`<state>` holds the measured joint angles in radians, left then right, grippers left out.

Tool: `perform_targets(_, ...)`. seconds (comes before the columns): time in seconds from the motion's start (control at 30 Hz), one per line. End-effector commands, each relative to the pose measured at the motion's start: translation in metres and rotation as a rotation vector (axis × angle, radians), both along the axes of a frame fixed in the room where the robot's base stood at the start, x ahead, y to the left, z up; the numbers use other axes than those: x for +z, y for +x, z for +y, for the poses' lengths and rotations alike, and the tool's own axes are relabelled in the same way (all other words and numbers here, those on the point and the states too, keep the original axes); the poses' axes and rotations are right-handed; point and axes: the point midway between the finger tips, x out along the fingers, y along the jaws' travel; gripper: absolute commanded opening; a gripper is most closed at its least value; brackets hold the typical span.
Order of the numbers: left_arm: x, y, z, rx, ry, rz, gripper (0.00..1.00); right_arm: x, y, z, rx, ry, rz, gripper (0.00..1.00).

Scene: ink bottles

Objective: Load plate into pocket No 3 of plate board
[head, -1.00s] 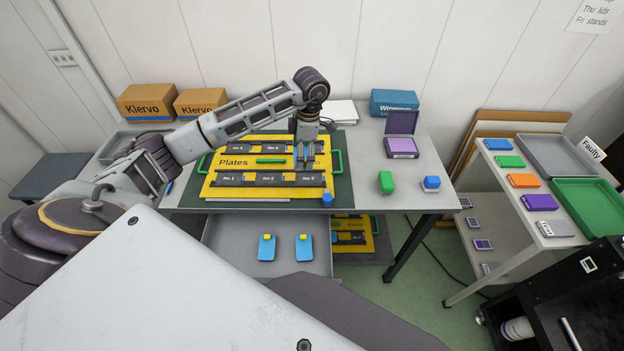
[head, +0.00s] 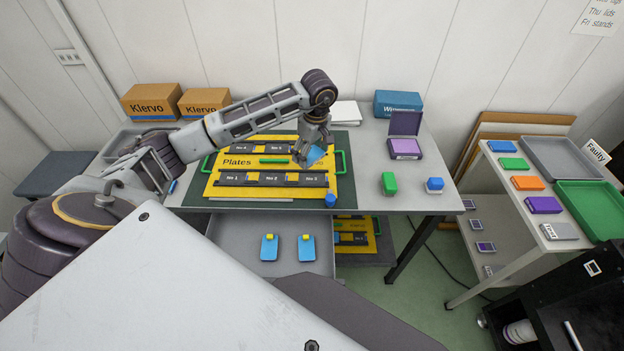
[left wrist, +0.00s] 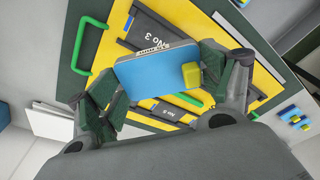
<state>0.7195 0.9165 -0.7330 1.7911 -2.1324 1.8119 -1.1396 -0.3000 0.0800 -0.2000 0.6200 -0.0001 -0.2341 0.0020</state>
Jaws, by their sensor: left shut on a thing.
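My left gripper (head: 308,152) holds a blue plate (head: 314,155) with its fingers at the plate's sides, above the right part of the yellow plate board (head: 325,178). In the left wrist view the plate (left wrist: 150,80) with its yellow knob (left wrist: 191,75) lies tilted between the gripper's green-padded fingers (left wrist: 155,88). Pocket No 3 (left wrist: 148,38) shows beyond the plate, partly covered by it. In the head view pocket No 3 (head: 311,180) is at the right of the front row. The plate appears raised above the board. My right gripper is out of view.
Two more blue plates with yellow knobs (head: 269,247) (head: 307,246) lie in the grey tray below. Green (head: 389,183) and blue-white (head: 435,185) items stand to the right. A green handle (head: 341,162) edges the board.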

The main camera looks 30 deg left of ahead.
Motion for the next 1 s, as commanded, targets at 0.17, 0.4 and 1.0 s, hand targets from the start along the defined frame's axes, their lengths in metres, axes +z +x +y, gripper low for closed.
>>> perform_targets(0.17,0.0002,0.001,-0.0002,-0.144,0.0,-0.001,0.55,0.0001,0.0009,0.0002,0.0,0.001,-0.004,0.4)
perform_targets(0.4,0.0005,0.002,-0.0009,-0.342,0.0,-0.001,0.55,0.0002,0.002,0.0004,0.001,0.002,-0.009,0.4)
perform_targets(1.0,0.0006,0.003,-0.0017,-0.771,-0.001,0.0,0.55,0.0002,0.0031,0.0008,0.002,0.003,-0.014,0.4)
